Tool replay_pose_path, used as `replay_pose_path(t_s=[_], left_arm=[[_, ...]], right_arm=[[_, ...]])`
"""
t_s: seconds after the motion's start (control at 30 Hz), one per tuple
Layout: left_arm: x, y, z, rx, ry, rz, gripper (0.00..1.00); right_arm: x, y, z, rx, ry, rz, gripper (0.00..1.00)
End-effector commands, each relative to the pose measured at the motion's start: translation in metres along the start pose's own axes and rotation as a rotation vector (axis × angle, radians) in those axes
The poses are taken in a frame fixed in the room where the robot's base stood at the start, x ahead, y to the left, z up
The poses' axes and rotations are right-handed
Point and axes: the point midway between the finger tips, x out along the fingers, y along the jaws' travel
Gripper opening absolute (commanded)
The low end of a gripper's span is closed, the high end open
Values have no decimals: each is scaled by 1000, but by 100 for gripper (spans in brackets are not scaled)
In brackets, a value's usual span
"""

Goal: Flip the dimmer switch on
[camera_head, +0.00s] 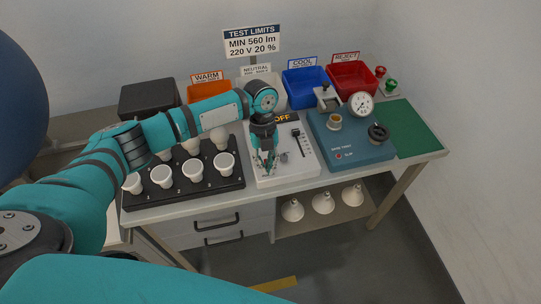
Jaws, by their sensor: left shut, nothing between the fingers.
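The dimmer unit (306,161) is a pale box on the workbench, with a dark display reading OFF in orange (282,118). A black slider with scale marks (297,137) is on the right of its top face. A small grey part (284,157), perhaps the switch, shows just right of my fingers. My left gripper (267,170) points down over the left part of the box, shut and empty. It hides part of the panel; I cannot tell whether it touches it. My right gripper is out of view.
A black tray of several white bulbs (184,204) stands left. A blue-grey test unit (350,151) with a gauge stands right, beside a green mat (413,128). Orange, white, blue (305,88) and red bins line the back. Three lamps sit on a lower shelf.

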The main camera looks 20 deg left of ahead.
Motion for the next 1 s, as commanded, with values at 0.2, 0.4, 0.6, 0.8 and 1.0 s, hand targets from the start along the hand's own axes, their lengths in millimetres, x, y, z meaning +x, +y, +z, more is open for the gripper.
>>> replay_pose_path(t_s=[0.2, 0.4, 0.6, 0.8, 1.0], left_arm=[[-2, 1, 2, 3, -7, 1, 0], [-4, 1, 2, 3, -8, 1, 0], [-13, 1, -1, 3, -8, 1, 0], [-19, 1, -2, 3, -8, 1, 0], [-18, 1, -2, 3, -9, 1, 0]], right_arm=[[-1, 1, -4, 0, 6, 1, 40], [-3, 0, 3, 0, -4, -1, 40], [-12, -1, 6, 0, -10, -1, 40], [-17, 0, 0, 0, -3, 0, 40], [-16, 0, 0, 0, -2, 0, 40]])
